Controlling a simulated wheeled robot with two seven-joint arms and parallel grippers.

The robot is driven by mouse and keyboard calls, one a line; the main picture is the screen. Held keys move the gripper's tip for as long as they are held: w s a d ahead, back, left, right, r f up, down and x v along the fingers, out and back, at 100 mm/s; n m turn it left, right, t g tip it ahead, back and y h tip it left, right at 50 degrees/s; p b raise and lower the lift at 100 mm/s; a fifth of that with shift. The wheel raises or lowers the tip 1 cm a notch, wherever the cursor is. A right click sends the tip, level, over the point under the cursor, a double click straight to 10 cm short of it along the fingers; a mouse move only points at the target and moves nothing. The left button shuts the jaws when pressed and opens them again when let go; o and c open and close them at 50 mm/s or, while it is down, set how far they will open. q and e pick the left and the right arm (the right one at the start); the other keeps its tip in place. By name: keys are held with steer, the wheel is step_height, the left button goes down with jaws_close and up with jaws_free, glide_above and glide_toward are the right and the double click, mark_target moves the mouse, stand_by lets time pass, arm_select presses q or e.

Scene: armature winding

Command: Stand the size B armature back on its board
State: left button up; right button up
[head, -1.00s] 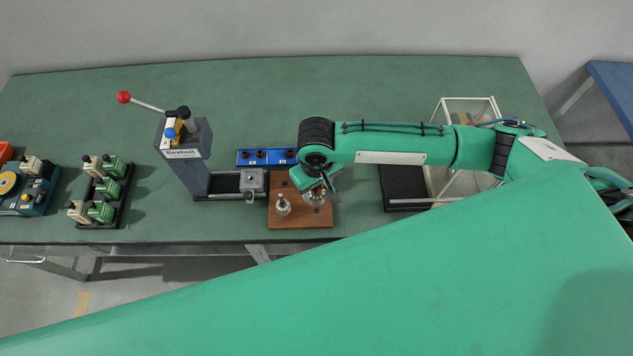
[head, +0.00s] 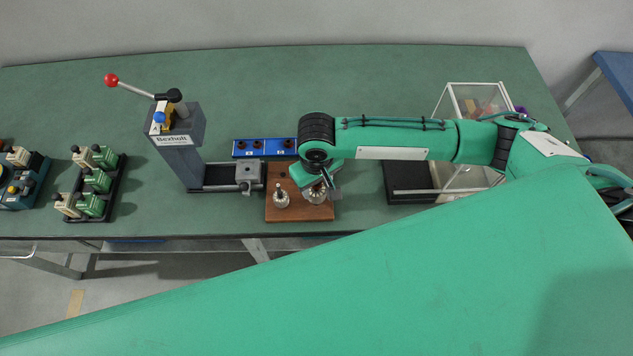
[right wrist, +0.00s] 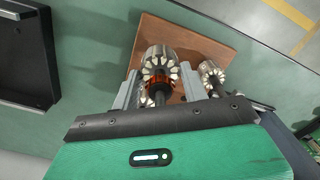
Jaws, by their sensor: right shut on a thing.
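The wooden board (head: 300,216) lies near the front edge of the bench; it also shows in the right wrist view (right wrist: 214,47). My right gripper (head: 324,187) is over its right half, pointing down. In the right wrist view, my right gripper (right wrist: 158,88) is shut on an armature (right wrist: 163,58) with a slotted metal core and a copper-coloured band. The armature looks upright over the board (head: 316,194); I cannot tell whether it touches. A smaller armature (head: 281,197) stands on the board's left half, also in the right wrist view (right wrist: 212,73). My left gripper is out of view.
A press (head: 180,140) with a red-knobbed lever stands left of the board. A blue block (head: 265,148) lies behind it. A black tray (head: 408,182) and a clear-walled case (head: 470,105) are to the right. A black rack (head: 92,190) holds several parts at left.

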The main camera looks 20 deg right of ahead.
steer(key=shift+f+b, duration=0.35)
steer(key=shift+f, duration=0.95)
steer(key=o, duration=1.2)
steer(key=shift+o, duration=0.2)
step_height(320, 180, up, 5)
steer(key=p, duration=0.6)
steer(key=shift+f, duration=0.2)
steer(key=shift+f, duration=0.1)
